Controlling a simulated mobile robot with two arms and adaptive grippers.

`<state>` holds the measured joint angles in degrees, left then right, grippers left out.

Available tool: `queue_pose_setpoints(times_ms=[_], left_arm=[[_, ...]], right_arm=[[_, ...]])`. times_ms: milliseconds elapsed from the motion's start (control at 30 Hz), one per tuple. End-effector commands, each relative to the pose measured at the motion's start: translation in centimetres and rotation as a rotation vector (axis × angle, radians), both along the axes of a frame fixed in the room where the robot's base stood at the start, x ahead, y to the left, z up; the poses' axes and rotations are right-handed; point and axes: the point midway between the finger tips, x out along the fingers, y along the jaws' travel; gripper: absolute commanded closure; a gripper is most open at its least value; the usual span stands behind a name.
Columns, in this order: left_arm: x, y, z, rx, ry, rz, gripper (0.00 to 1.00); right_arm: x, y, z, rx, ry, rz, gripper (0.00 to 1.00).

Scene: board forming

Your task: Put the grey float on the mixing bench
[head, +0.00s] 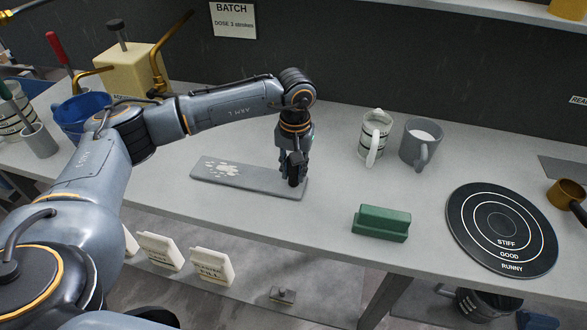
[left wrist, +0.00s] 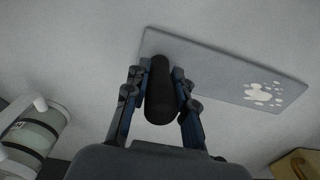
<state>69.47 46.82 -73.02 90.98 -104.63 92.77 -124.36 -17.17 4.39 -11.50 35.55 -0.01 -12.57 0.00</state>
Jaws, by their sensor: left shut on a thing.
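The grey float (head: 254,180) is a long flat grey plate with white splashes on its top. It lies flat on, or just over, the light grey bench (head: 330,222) in the head view; any small gap cannot be told. A dark upright handle (left wrist: 160,92) stands at its right end. My left gripper (head: 294,180) points down there, its fingers closed on both sides of the handle. The plate (left wrist: 215,75) also shows beyond the fingers in the left wrist view. My right gripper is in neither view.
A green block-like tool (head: 381,223) and a round black target mat (head: 501,230) lie right of the float. A striped mug (head: 375,133) and a grey mug (head: 420,143) stand behind. A blue bucket (head: 82,113) is at left. A small grey tool (head: 283,295) lies below the bench.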

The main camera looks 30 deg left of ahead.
Motion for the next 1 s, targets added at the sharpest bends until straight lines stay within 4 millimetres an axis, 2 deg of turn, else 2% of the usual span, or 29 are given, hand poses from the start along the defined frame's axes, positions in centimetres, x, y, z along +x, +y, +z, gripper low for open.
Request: queue_pose_setpoints(times_ms=[267, 300, 400, 600, 633, 700, 1000], left_arm=[[0.04, 0.02, -0.5, 0.0, -0.002, 0.0, 1.0], [0.05, 0.02, -0.36, 0.0, -0.002, 0.0, 0.67], [0.04, 0.02, -0.37, 0.0, -0.001, 0.0, 0.48], [0.02, 0.01, -0.42, 0.0, -0.001, 0.0, 0.48], [-0.04, -0.01, -0.53, 0.0, 0.001, 0.0, 0.46], [-0.03, 0.0, -0.53, 0.0, 0.001, 0.0, 0.33], [0.0, 0.0, -0.42, 0.0, 0.0, 0.0, 0.33]], right_arm=[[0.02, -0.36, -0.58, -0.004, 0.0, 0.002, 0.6], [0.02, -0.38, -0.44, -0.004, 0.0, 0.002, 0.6], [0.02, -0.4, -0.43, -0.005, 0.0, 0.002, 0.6], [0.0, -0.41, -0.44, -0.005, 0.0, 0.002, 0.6], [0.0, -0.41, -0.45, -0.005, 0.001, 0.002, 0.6], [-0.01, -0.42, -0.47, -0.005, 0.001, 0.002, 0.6], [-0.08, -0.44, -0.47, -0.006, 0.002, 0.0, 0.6]])
